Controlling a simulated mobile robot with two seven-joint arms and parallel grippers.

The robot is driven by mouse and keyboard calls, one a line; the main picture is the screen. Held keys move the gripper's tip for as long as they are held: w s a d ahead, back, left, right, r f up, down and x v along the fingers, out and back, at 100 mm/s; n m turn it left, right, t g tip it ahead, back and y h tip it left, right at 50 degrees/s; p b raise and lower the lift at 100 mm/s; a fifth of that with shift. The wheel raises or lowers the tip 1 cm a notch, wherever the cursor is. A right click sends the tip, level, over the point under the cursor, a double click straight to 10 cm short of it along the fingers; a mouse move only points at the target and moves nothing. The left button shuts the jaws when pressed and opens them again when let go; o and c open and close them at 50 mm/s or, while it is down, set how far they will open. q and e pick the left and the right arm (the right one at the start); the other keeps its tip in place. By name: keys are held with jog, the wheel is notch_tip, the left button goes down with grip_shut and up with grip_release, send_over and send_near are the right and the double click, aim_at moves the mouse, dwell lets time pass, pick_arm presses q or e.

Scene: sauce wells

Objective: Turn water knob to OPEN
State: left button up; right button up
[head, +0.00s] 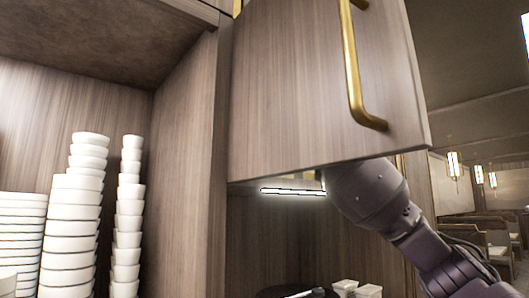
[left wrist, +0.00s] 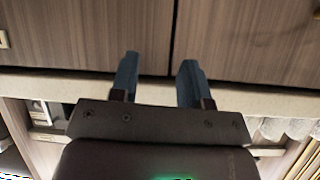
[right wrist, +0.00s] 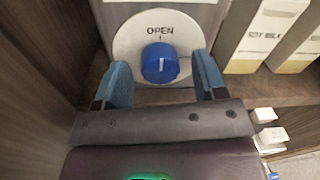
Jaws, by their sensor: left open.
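The blue water knob (right wrist: 160,63) sits on a round white dial plate (right wrist: 126,45) in the right wrist view. The word OPEN and a small tick are above the knob. A short white line on the knob face looks near vertical, on its lower part. My right gripper (right wrist: 164,78) is open, with one finger on each side of the knob and slightly short of it; I cannot tell whether either finger touches. My left gripper (left wrist: 158,74) is open and empty in front of wood panels. The knob and both grippers are hidden in the head view.
A wooden cabinet door (head: 300,90) with a brass handle (head: 353,75) hangs open above my right arm. Stacks of white bowls (head: 72,225) stand at the left. Labelled cartons (right wrist: 265,35) stand right of the dial, and a wood wall is close on its left.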

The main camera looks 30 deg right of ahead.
jog(key=s+b, duration=0.2)
jog(key=s, duration=0.8)
jog(key=shift+s+d+b, duration=0.15)
jog(key=shift+s+b, duration=0.15)
jog(key=shift+s, duration=0.1)
dwell(0.4)
